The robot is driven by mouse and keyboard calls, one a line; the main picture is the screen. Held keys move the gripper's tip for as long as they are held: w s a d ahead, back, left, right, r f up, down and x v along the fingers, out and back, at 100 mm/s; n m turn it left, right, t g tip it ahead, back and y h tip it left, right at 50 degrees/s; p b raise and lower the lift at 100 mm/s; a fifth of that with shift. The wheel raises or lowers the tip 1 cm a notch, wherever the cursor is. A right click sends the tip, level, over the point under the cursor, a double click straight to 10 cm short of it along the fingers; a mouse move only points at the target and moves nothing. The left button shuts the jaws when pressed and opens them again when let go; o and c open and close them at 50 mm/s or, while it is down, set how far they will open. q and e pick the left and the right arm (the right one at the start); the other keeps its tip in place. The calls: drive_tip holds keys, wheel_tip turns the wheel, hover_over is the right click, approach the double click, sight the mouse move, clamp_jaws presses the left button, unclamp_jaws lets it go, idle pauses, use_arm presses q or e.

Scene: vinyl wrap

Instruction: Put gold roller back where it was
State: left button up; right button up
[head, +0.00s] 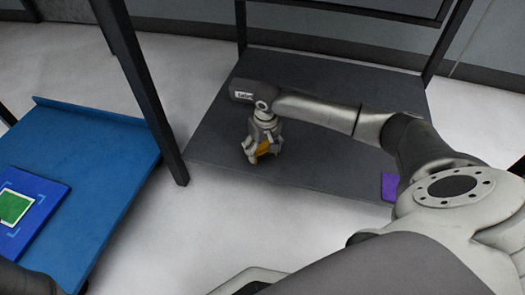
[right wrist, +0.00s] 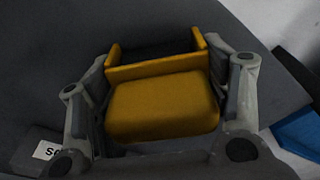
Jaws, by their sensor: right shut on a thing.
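The gold roller (right wrist: 162,105) is a rounded golden-yellow piece with a frame-like part behind it. In the right wrist view it sits between both fingers of my right gripper (right wrist: 160,108). In the head view the right gripper (head: 262,152) points down over the dark grey shelf (head: 325,95), shut on the gold roller (head: 264,149), of which only a small part shows. I cannot tell whether the roller touches the shelf. My left gripper is not in view.
A purple item (head: 389,186) lies at the shelf's right front edge. Dark upright posts (head: 150,95) frame the shelf. At left is a blue table (head: 85,150) with a blue board (head: 32,215) bearing a green square (head: 14,207). Much of the grey shelf is clear.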

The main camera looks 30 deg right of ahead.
drive_tip(key=shift+f, duration=0.1)
drive_tip(key=shift+f+p, duration=0.15)
drive_tip(key=shift+p, duration=0.2)
drive_tip(key=shift+s+f+p, duration=0.1)
drive_tip(key=shift+f+p, duration=0.2)
drive_tip(key=shift+f, duration=0.2)
drive_tip(key=o, duration=0.6)
drive_tip(key=shift+s+f, duration=0.1)
drive_tip(key=o, duration=0.3)
drive_tip(key=shift+f, duration=0.1)
